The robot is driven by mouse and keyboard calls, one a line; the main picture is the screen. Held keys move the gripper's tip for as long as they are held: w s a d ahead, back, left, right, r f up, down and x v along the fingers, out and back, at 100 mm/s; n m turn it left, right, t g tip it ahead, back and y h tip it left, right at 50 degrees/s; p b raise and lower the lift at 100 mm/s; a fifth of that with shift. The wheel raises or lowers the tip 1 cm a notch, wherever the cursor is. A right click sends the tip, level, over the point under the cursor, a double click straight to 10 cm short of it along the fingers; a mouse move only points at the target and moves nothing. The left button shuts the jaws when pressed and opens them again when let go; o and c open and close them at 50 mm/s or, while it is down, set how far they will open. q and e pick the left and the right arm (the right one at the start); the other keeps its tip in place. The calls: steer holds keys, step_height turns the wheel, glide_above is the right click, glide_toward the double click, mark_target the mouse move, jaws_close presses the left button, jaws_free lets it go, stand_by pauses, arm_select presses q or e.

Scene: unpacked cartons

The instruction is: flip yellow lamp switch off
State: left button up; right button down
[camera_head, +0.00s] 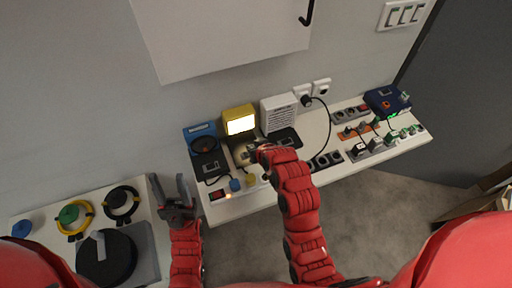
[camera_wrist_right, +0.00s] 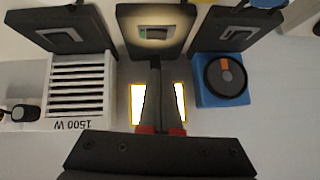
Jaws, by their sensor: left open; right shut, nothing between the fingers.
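The yellow lamp (camera_head: 239,122) stands at the back of the white bench and its face is lit. In the right wrist view its glowing face (camera_wrist_right: 138,104) shows on both sides of my shut fingers. In front of it lies a dark switch plate (camera_wrist_right: 155,32) with a small switch, lit by the lamp; my right arm partly covers it in the head view. My right gripper (camera_head: 256,150) is shut and empty over this plate. Its fingertips (camera_wrist_right: 155,62) appear just by the plate's lamp-side edge; contact cannot be told. My left gripper (camera_head: 170,188) is open and empty, left of the bench.
Each has a dark switch plate in front. Plugs, cords and power strips (camera_head: 372,148) crowd the bench. A white cabinet (camera_head: 225,35) hangs above.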

mark_target(245, 152)
steer(key=f+p, duration=0.1)
steer(key=w+f, duration=0.1)
steer(key=f, duration=0.1)
steer(key=a+f+p, duration=0.1)
steer(key=shift+w+f+p, duration=0.15)
steer(key=shift+f+p, duration=0.2)
steer(key=shift+f, duration=0.4)
steer(key=shift+a+f, duration=0.1)
steer(key=shift+f, duration=0.05)
